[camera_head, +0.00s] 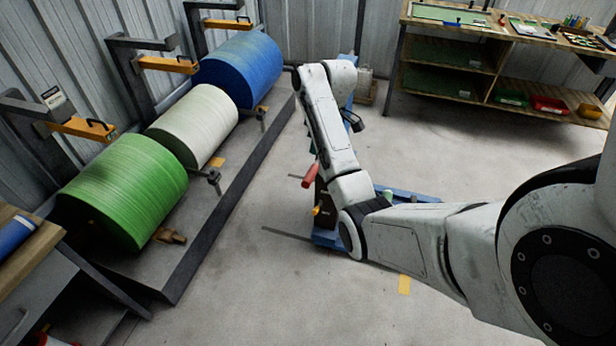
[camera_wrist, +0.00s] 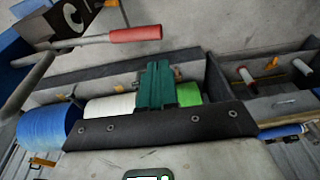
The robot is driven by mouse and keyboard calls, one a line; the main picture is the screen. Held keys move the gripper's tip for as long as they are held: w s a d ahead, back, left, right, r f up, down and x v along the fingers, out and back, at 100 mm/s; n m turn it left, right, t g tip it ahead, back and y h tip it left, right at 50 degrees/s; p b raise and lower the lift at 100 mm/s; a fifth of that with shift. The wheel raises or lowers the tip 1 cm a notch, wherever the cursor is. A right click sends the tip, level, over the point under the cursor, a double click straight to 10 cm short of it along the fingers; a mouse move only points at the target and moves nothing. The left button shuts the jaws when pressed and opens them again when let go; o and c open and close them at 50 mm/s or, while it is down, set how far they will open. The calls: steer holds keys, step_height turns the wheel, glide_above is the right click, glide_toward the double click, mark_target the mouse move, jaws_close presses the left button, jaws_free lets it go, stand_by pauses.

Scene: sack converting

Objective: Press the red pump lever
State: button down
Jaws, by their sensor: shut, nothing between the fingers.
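The red pump lever (camera_head: 310,176) shows as a short red grip left of my arm's forearm, by a blue-framed machine (camera_head: 408,195) that my arm partly hides. In the wrist view the red grip (camera_wrist: 135,34) sits on the end of a grey bar that runs in from the left. My gripper (camera_wrist: 157,66) shows there as green fingers, closed together and empty. The grip lies above and slightly left of the fingertips in that picture, with a gap between them. In the head view my gripper is mostly hidden behind my arm.
A wooden workbench (camera_head: 480,35) with shelves is at back right. The floor between is mostly clear.

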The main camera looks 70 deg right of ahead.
mark_target(306, 182)
steer(key=f, duration=0.4)
steer(key=w+f, duration=0.1)
steer(key=f, duration=0.3)
steer(key=w+f+p, duration=0.1)
steer(key=f, duration=0.3)
steer(key=shift+w+a+f, duration=0.15)
steer(key=shift+w+a, duration=0.05)
steer(key=shift+a, duration=0.1)
steer(key=shift+f, duration=0.1)
